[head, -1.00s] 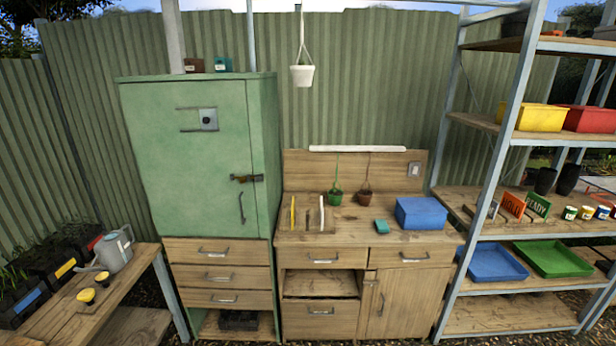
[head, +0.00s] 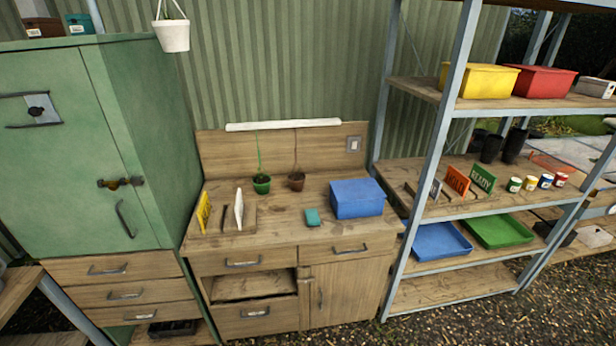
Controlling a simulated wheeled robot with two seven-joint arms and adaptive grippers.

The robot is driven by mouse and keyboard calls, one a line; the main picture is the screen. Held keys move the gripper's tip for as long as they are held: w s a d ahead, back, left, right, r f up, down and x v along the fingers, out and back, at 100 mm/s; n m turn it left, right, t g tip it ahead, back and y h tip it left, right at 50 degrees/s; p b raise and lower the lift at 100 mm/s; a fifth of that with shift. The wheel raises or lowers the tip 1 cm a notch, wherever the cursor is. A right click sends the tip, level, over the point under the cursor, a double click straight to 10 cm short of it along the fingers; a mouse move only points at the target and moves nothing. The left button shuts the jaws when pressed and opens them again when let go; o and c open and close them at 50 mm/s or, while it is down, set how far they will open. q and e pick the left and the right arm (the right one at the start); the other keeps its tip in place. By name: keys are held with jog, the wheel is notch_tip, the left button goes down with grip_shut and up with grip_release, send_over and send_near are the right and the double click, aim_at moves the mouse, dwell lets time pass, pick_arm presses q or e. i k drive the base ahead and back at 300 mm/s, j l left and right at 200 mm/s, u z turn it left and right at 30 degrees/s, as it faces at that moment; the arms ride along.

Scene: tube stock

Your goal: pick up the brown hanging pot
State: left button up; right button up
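The brown hanging pot (head: 297,181) is at the back of the wooden workbench (head: 270,226) in the head view, with a thin brown cord rising from it toward the backboard. A green hanging pot (head: 261,184) with a green cord is just to its left. A white hanging pot (head: 173,36) hangs higher up, in front of the green cabinet's right side. Neither of my grippers shows in the head view.
A blue box (head: 356,198) and a small teal item (head: 312,217) are on the bench right of the pots. A yellow piece (head: 204,212) and a white piece (head: 239,209) stand at left. A green cabinet (head: 75,150) and a shelf rack (head: 433,130) flank the bench.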

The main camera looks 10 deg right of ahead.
aim_at(295, 180)
jog(key=i+l, duration=0.25)
jog(key=l, duration=0.2)
jog(key=i+l, duration=0.25)
jog(key=l, duration=0.15)
jog(key=i+l, duration=0.25)
jog(key=l, duration=0.2)
jog(key=i+l, duration=0.2)
jog(key=l, duration=0.2)
jog(key=l+z, duration=0.05)
